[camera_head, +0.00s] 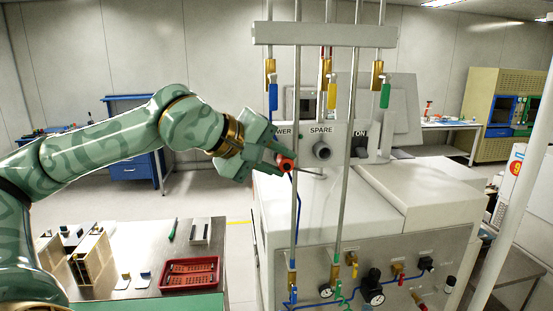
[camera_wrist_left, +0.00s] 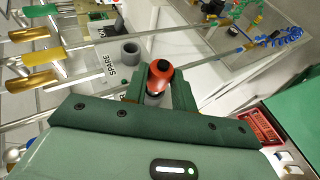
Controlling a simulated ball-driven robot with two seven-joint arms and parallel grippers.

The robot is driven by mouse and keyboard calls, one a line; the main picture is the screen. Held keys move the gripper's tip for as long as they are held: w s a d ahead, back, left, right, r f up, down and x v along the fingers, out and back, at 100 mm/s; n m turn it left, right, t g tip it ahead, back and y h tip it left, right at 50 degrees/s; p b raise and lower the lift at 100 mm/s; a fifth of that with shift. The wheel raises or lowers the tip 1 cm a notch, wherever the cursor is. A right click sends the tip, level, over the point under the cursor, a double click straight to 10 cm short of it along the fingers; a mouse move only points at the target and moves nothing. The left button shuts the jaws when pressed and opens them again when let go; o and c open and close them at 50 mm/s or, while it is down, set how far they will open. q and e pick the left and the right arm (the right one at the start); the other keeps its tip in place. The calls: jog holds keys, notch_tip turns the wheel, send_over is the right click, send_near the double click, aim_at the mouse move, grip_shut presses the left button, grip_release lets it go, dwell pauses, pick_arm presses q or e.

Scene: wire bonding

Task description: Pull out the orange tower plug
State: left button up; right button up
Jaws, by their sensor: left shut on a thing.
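The orange plug (camera_head: 287,163) is a red-orange round piece with a dark centre, in front of the panel under the partly hidden label ending in "WER". My left gripper (camera_head: 279,159) comes in from the left and is shut on it. In the left wrist view the orange plug (camera_wrist_left: 160,73) sits between the green fingers of the left gripper (camera_wrist_left: 154,88), with a light grey part beneath it. I cannot tell whether the plug is still seated in a socket, which the gripper hides. My right gripper is not in view.
The grey SPARE socket (camera_head: 322,151) is right of the plug. Vertical metal pipes (camera_head: 342,190) with blue, yellow and green valve handles stand close in front of the panel. The white machine (camera_head: 350,205) lies below. A bench with a red tray (camera_head: 190,274) is at lower left.

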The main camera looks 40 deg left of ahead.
pick_arm(q)
jog(key=shift+s+d, duration=1.2)
jog(key=shift+d, duration=0.25)
